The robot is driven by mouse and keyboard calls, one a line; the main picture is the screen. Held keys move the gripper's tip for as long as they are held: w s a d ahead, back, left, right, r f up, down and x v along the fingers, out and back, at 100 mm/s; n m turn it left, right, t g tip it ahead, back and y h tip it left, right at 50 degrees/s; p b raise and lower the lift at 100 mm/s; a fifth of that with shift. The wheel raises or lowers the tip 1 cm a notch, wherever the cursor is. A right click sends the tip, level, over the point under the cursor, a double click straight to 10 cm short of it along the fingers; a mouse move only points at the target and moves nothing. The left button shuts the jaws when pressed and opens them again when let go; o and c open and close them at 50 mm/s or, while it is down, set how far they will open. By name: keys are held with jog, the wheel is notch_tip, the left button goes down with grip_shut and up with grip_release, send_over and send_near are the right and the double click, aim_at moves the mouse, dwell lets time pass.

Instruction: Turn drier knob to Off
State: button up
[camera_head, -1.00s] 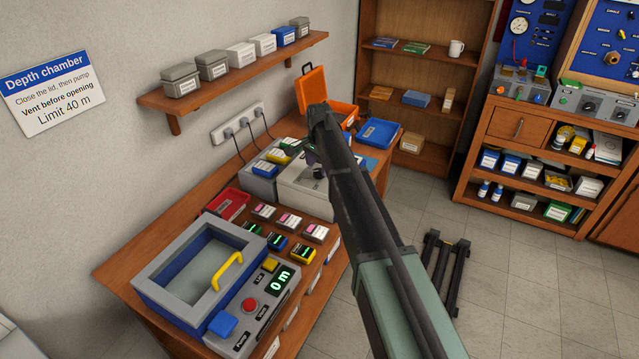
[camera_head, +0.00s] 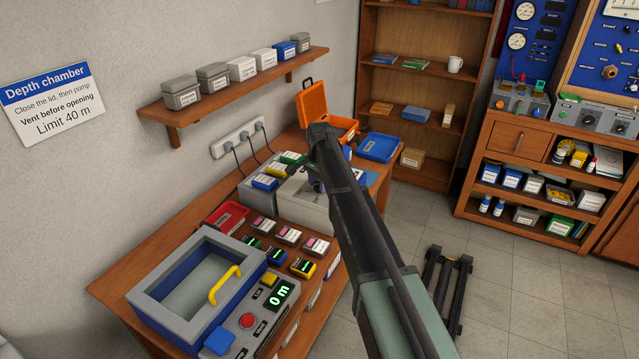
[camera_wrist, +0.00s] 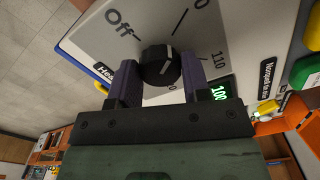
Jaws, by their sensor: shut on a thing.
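The drier (camera_head: 301,207) is a pale grey-white box on the wooden bench, partly hidden behind my arm in the head view. In the wrist view its panel (camera_wrist: 95,42) carries a round black knob (camera_wrist: 160,66) with a white pointer line. The pointer leans up and slightly right, away from the "Off" mark at upper left. Other marks, including "110", lie to the right. My gripper (camera_wrist: 159,76) has its two dark purple fingers on either side of the knob and is shut on it. A green display (camera_wrist: 218,91) reading about 100 is partly hidden by the right finger.
The depth chamber (camera_head: 195,285) with a yellow handle fills the front bench. Open floor (camera_head: 410,235) lies to the right.

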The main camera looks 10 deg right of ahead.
jog(key=n, duration=0.6)
jog(key=shift+n, duration=0.3)
jog(key=n, duration=0.7)
dwell(0.5)
jog(key=o, duration=0.9)
